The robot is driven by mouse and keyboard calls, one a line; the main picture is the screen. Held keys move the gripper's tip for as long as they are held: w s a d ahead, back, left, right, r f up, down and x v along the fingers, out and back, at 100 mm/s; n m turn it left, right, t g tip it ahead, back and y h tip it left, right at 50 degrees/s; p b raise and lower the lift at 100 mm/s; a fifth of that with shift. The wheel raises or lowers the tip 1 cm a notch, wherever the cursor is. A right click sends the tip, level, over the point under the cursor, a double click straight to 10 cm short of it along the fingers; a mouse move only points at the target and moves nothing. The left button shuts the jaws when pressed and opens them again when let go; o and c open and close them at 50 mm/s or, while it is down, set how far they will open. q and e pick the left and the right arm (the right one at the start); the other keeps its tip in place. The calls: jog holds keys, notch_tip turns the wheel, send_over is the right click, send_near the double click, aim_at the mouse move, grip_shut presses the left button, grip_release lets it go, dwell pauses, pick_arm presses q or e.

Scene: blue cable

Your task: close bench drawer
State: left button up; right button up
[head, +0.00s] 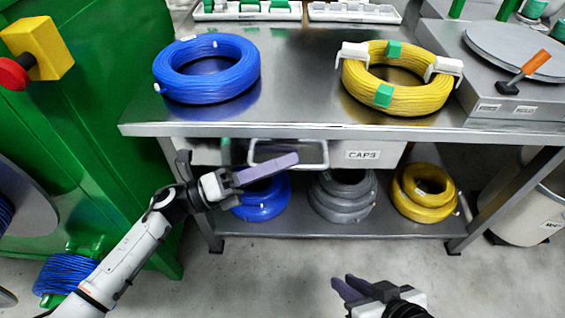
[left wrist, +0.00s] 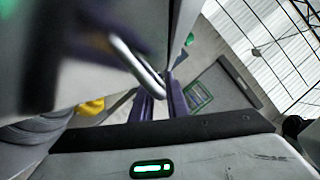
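The bench drawer (head: 225,152) is a grey front labelled "CAP3", under the steel bench top. Its metal loop handle (head: 322,152) sits near the middle of the front. How far the drawer stands out is hard to tell from above. My left gripper (head: 296,159) is at the handle, its purple fingers pointing right and covering the lower left part of it. In the left wrist view the fingers (left wrist: 160,100) are apart, with the bent handle bar (left wrist: 135,62) close to their tips; contact is unclear. My right gripper (head: 341,284) is low in front of the bench, its fingers apart and empty.
A blue cable coil (head: 205,92) and a clamped yellow coil (head: 405,98) lie on the bench top (head: 300,95). Blue, grey and yellow coils fill the lower shelf (head: 300,226). A green cabinet (head: 110,120) stands close at left. The floor in front is clear.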

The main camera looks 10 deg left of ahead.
pick_arm(q)
jog(key=v, duration=1)
jog(key=shift+a+p, duration=0.15)
jog(key=shift+p, duration=0.2)
jog(key=shift+s, duration=0.1)
